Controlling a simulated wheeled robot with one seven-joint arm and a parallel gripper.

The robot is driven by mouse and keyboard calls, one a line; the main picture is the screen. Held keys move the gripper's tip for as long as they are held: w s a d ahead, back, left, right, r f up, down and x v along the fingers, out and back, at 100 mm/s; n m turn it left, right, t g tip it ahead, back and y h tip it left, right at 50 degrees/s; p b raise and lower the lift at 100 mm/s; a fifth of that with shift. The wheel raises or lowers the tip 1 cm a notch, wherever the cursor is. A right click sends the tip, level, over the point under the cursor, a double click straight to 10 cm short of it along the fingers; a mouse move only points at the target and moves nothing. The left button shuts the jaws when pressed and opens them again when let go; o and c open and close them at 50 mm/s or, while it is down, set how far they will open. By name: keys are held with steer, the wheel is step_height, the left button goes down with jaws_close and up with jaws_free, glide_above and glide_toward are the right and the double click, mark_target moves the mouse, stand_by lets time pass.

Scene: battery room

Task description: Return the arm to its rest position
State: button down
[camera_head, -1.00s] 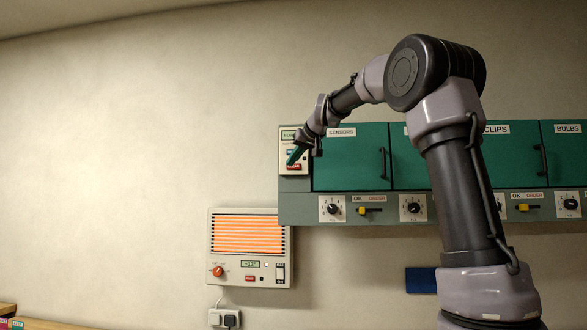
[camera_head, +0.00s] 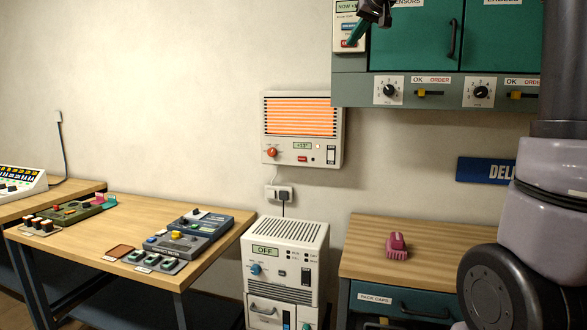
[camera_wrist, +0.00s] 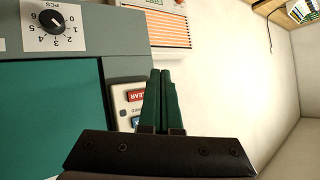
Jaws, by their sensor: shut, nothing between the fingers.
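My gripper (camera_head: 350,42) shows at the top of the head view. It is in front of the small white control panel (camera_head: 340,14) at the left end of the green wall cabinet (camera_head: 415,40). In the wrist view my gripper's two green fingers (camera_wrist: 162,72) are closed together and empty. Beside them the panel shows a red CLEAR button (camera_wrist: 143,95) and part of a blue button (camera_wrist: 135,122). I cannot tell whether the fingertips touch the panel. The arm is raised, its upper part cut off by the frame.
A white unit reading OFF (camera_head: 287,258) stands between a wooden bench (camera_head: 130,225) holding devices and a counter (camera_head: 375,232) with a pink object (camera_head: 397,245). The wall at left is bare.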

steer(key=s+d+f+m+g+h, duration=0.1)
steer(key=s+d+f+m+g, duration=0.1)
steer(key=s+f, duration=1)
steer(key=s+d+f+m+g, duration=0.1)
steer(key=s+d+f+m, duration=0.1)
steer(key=s+f, duration=1.1)
steer(key=s+d, duration=0.1)
steer(key=s, duration=0.7)
steer(key=shift+s+m+g+h, duration=0.25)
steer(key=shift+m+g+h, duration=0.15)
